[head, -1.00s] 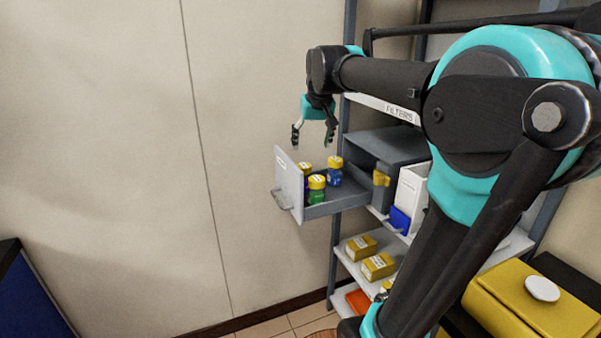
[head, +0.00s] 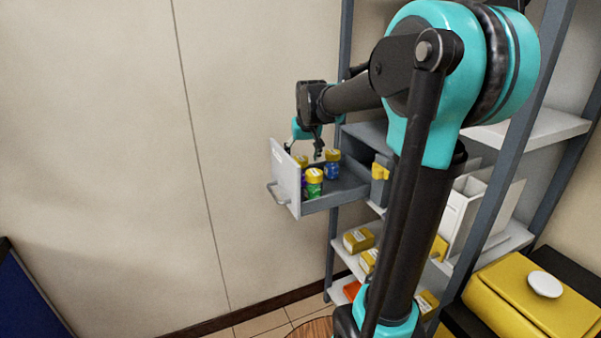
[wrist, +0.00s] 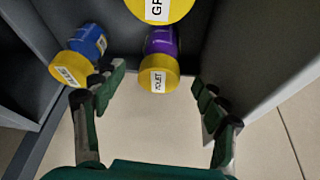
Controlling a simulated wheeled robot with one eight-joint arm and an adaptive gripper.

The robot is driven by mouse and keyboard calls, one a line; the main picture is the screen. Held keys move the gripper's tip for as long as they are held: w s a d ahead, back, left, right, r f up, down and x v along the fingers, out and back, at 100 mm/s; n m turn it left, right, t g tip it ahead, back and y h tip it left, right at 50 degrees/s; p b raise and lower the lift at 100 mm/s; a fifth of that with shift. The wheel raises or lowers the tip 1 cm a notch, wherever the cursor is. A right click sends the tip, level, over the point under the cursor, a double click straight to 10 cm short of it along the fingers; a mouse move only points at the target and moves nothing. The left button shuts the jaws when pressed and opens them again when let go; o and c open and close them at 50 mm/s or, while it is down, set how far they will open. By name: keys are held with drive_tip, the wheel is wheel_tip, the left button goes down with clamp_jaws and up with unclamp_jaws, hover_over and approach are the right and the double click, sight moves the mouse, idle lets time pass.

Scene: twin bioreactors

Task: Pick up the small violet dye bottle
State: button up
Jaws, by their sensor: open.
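The small violet dye bottle (wrist: 163,42) has a yellow cap with a label. In the wrist view it stands in the drawer between my gripper's (wrist: 157,82) two open fingers, with a gap on each side. In the head view the bottle is mostly hidden by the drawer front and the green bottle. My gripper (head: 304,150) is open and empty, pointing down just above the bottles in the head view.
The open drawer (head: 337,196) has a white front panel (head: 286,178). A blue bottle (wrist: 88,41) stands left of the violet one in the wrist view. A green bottle (head: 314,189) stands close by. Yellow boxes (head: 358,240) sit on the shelf below.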

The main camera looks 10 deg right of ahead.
drive_tip(key=shift+x, duration=2.7)
drive_tip(key=shift+w, duration=0.15)
drive_tip(key=c, duration=1.4)
drive_tip(key=shift+r, duration=0.1)
